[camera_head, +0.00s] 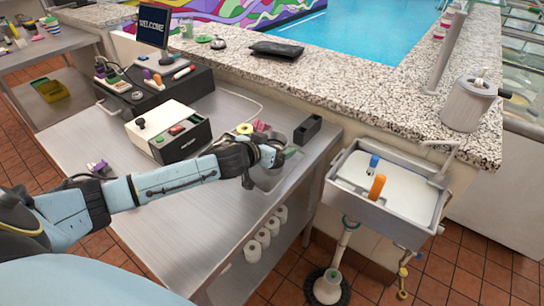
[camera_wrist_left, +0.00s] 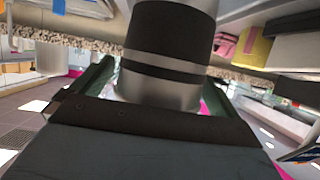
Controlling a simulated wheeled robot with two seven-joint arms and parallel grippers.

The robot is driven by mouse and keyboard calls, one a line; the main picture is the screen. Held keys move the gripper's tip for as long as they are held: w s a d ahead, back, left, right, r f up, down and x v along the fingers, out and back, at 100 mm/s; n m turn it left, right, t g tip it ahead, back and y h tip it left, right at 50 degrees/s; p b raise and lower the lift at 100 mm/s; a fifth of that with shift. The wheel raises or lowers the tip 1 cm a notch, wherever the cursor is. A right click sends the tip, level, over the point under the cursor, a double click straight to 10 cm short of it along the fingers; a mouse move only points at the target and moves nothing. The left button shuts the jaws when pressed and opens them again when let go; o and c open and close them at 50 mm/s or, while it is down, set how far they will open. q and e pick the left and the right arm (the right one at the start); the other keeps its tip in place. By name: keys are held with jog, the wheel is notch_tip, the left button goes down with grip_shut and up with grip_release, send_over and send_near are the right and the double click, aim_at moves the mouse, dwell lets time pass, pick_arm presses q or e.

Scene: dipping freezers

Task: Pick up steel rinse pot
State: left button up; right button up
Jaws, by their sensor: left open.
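The steel rinse pot (camera_head: 268,180) stands near the right end of the steel table, partly hidden behind and below my left gripper (camera_head: 279,158). In the left wrist view a cylinder with dark and bright steel bands, which looks like the pot (camera_wrist_left: 170,68), fills the middle. It sits between the two spread fingers of the left gripper (camera_wrist_left: 160,85). The gripper is open around it; whether the fingers touch it I cannot tell. My right gripper is in neither view.
On the steel table (camera_head: 185,212) a black box (camera_head: 307,129), a yellow ring (camera_head: 244,128) and a cream control box (camera_head: 168,131) stand close by. A sink (camera_head: 350,185) is to the right. A speckled stone counter (camera_head: 345,98) rises behind. The table's front is clear.

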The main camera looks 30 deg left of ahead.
pick_arm(q)
jog(key=c, duration=1.3)
jog(key=shift+o, duration=0.2)
notch_tip(320, 180, up, 10)
jog(key=p, duration=0.1)
